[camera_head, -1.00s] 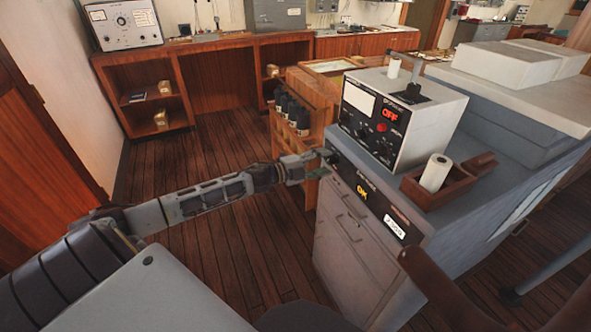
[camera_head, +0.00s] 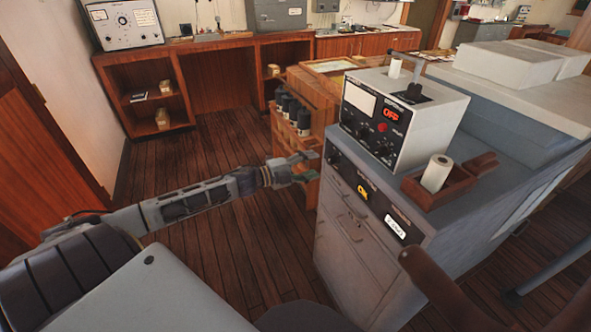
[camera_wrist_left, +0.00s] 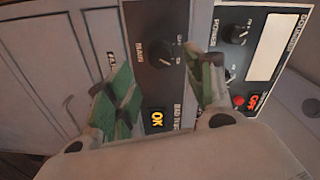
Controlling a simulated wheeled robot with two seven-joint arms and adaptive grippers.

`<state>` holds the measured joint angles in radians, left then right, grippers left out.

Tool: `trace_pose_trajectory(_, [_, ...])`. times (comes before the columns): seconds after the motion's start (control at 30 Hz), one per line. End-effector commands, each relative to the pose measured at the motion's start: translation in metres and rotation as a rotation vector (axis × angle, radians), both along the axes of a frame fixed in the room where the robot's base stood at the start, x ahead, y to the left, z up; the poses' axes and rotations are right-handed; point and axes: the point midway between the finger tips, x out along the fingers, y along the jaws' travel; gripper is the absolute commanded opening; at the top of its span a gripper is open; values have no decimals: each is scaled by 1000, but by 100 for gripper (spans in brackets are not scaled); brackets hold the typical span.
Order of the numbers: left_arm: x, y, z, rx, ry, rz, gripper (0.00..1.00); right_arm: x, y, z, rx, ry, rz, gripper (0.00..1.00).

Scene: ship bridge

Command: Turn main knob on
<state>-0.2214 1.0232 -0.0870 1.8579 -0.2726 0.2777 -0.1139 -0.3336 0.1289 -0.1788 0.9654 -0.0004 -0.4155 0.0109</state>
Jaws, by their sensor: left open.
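The main knob (camera_wrist_left: 160,50) is a black dial on a dark panel. The word MAIN is printed beside it in the left wrist view. In the head view the knob (camera_head: 333,157) sits at the left end of the cabinet's top front panel. My left gripper (camera_head: 313,166) is open and empty, just left of the knob and apart from it. In the left wrist view its green-padded fingers (camera_wrist_left: 163,88) stand wide, with the knob showing between and beyond them. The knob's exact pointer setting is too small to tell. My right gripper is out of view.
An amber OK light (camera_head: 362,192) glows on the same panel. A white instrument box (camera_head: 436,128) with a red OFF light stands on the grey cabinet (camera_head: 350,262). A wooden rack with dark bottles (camera_head: 303,122) is behind my gripper. The floor to the left is clear.

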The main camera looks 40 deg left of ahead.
Motion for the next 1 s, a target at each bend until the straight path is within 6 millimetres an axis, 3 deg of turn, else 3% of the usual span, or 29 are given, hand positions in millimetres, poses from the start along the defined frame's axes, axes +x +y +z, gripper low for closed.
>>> trace_pose_trajectory(1.0, [-40,24,1,0,1,-1,53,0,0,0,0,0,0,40])
